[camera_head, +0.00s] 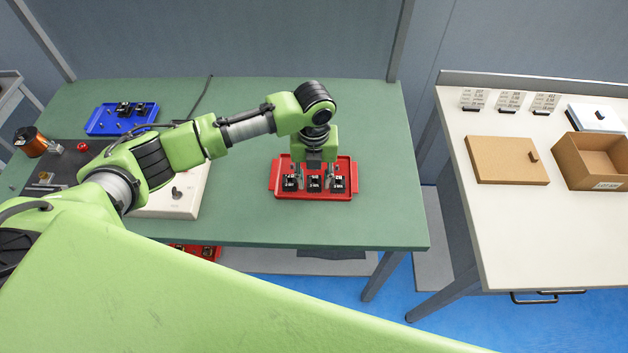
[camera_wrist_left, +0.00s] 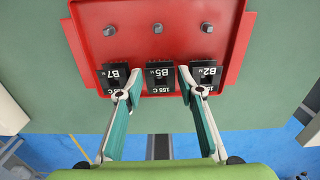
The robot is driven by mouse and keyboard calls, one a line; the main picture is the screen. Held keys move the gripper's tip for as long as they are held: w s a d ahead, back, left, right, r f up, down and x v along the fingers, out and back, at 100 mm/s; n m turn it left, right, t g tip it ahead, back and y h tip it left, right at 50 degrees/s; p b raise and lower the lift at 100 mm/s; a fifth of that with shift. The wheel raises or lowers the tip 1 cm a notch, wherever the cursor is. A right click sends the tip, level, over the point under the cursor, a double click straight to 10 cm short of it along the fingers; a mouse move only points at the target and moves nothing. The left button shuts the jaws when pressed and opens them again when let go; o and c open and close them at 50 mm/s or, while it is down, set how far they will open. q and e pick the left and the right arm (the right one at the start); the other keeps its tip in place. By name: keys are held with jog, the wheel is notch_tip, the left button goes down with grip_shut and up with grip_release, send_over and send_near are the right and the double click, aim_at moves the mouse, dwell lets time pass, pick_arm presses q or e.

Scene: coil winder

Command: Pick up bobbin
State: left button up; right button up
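Three black bobbins stand in a row along the near side of a red tray (camera_head: 283,163), which also shows in the wrist view (camera_wrist_left: 112,15). In the wrist view they are labelled B7 (camera_wrist_left: 113,76), B5 (camera_wrist_left: 160,77) and B2 (camera_wrist_left: 207,75), left to right. My left gripper (camera_head: 315,172) points down over the tray. Its two fingers are open, with the tips (camera_wrist_left: 160,92) on either side of the middle bobbin, near the gaps to its neighbours. Contact and exact height cannot be told. My right gripper is not in view.
A blue tray (camera_head: 97,124) with small parts lies at the back left of the green table (camera_head: 370,125). A white box with a knob (camera_head: 187,205) stands left of the red tray. A separate white table (camera_head: 510,220) holds an open cardboard box (camera_head: 567,172) and its lid (camera_head: 500,163).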

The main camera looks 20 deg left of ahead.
pick_arm(q)
jog(key=c, duration=0.5)
jog(key=shift+r+b, duration=0.3)
jog(key=shift+r, duration=0.15)
notch_tip(320, 180, up, 2)
jog(key=shift+d+r+b, duration=0.1)
jog(key=shift+r+b, duration=0.1)
jog(key=shift+b, duration=0.25)
jog(key=s+d+r, duration=0.2)
jog(key=s+r, duration=0.1)
jog(key=s, duration=0.1)
jog(key=s+d+r+b, duration=0.1)
jog(key=s+d+r, duration=0.1)
jog(key=s+r, duration=0.1)
jog(key=s+d+r, duration=0.2)
jog(key=s+r, duration=0.1)
jog(key=s, duration=0.2)
jog(key=shift+s+r+b, duration=0.25)
jog(key=shift+r+b, duration=0.1)
jog(key=shift+b, duration=0.05)
